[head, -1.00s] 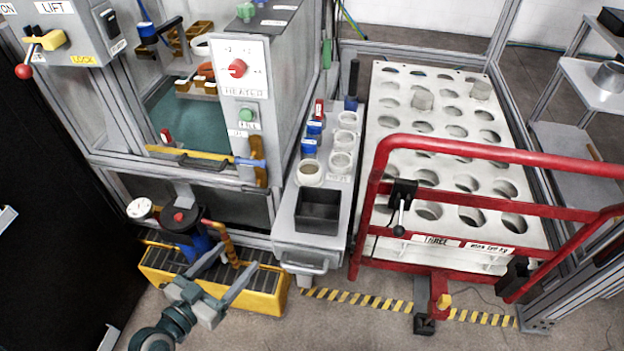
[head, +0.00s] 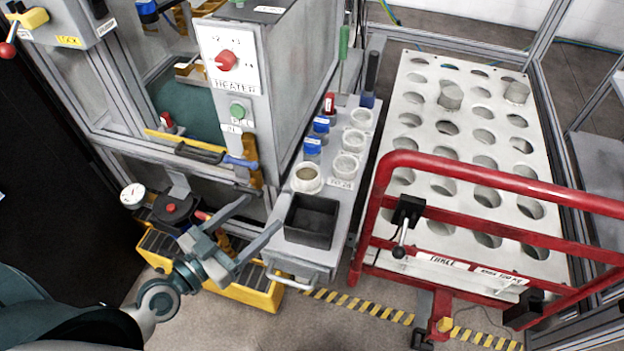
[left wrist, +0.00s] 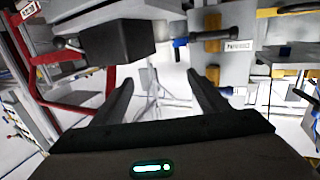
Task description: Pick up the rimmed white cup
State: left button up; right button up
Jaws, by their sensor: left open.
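The rimmed white cup (head: 307,178) stands upright on the grey side shelf, just behind a black open bin (head: 312,222). It has a thick white rim and a beige inside. My left gripper (head: 260,213) is open and empty, in front of the heater cabinet and left of the bin. The cup lies beyond its fingertips, up and to the right, apart from them. In the left wrist view, the open fingers (left wrist: 160,85) have nothing between them, and the black bin (left wrist: 118,42) shows upper left. I cannot make out the cup there. My right gripper is not in view.
Several white cups (head: 346,166) stand in a row to the cup's right, with blue-topped bottles (head: 312,148) behind it. The heater cabinet (head: 232,75) rises on the left. A red-railed cart (head: 470,165) with a holed white top stands right.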

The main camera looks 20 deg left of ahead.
pick_arm(q)
jog(key=shift+s, duration=0.1)
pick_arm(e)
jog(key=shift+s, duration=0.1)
pick_arm(q)
jog(key=p, duration=0.2)
send_near(299, 180)
jog(key=shift+w+d, duration=0.15)
jog(key=shift+w, duration=0.55)
jog(key=p+x, duration=0.1)
jog(key=x, duration=0.4)
jog(key=shift+p, duration=0.3)
jog(key=shift+w+d+f, duration=0.1)
jog(key=shift+w+d, duration=0.1)
jog(key=shift+w, duration=0.15)
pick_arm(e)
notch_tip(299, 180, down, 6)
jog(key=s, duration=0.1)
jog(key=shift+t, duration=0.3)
